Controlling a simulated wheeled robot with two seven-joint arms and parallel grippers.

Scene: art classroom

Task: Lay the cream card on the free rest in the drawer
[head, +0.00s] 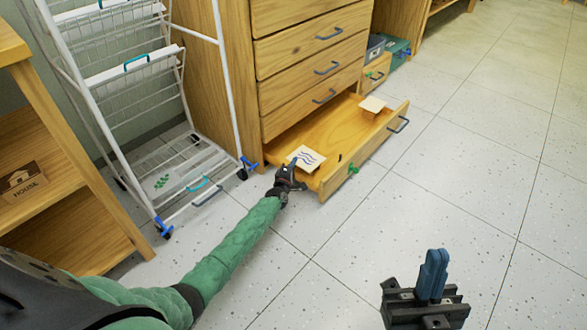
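A cream card (307,157) with dark blue wavy lines is at the left front corner of the open bottom drawer (335,127). My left gripper (291,170) is at the card's near left edge and appears to touch it. Its fingertips are too small and dark to tell whether they are closed on the card. What is under the card is hidden. A small tan square piece (373,103), perhaps a rest, stands near the drawer's far right end. My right gripper (435,275) is in the foreground above the floor, its blue fingers together and apparently empty.
A white wire rack (125,70) on blue-braked casters stands left of the drawer cabinet (310,50). A wooden shelf (65,190) with a house sign is at far left. A green piece (353,169) is on the drawer front. The floor at right is clear.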

